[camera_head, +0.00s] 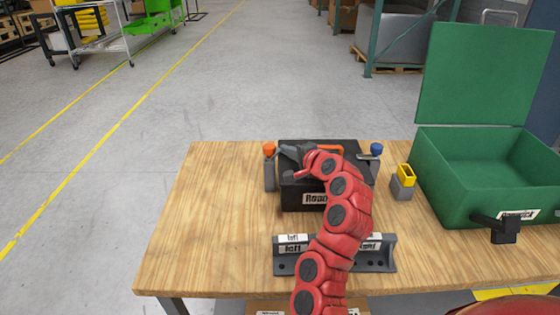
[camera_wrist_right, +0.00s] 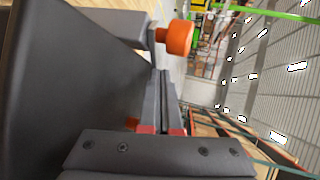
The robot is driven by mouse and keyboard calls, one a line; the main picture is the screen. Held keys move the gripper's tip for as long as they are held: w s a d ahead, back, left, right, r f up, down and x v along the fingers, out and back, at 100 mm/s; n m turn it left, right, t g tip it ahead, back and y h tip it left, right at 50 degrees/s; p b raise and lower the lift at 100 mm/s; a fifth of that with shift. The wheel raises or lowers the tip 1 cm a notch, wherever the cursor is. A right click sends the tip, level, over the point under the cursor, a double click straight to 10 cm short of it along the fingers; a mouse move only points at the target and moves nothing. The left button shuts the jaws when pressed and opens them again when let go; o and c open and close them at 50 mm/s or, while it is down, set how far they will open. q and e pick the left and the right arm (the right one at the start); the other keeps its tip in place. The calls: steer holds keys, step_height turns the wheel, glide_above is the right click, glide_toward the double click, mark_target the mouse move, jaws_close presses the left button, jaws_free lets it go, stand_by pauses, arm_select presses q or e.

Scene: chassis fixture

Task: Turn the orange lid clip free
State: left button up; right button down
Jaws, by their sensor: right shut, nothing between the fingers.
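The orange lid clip (camera_head: 269,151) is a round orange knob on a grey post at the left side of a black box (camera_head: 297,199). In the wrist view the orange knob (camera_wrist_right: 180,38) stands just beyond my right fingertips, with its grey arm reaching toward the dark box wall. My right gripper (camera_head: 284,150) is over the box's left part, close to the clip. Its fingers (camera_wrist_right: 160,76) are shut with nothing between them and appear apart from the knob. My red right arm hides part of the box front and its label. My left gripper is not in view.
A blue knob (camera_head: 376,149) is on the box's right side, and an orange handle (camera_head: 328,149) lies on top. A grey labelled bracket (camera_head: 285,268) sits in front. A yellow-topped grey block (camera_head: 403,184) and an open green case (camera_head: 455,208) stand right. The table's left (camera_head: 205,220) is clear.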

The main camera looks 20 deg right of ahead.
steer(key=shift+w+d+p, duration=0.1)
steer(key=shift+w+p, duration=0.5)
steer(key=shift+w, duration=0.15)
stand_by(1.8)
steer(key=shift+r, duration=0.1)
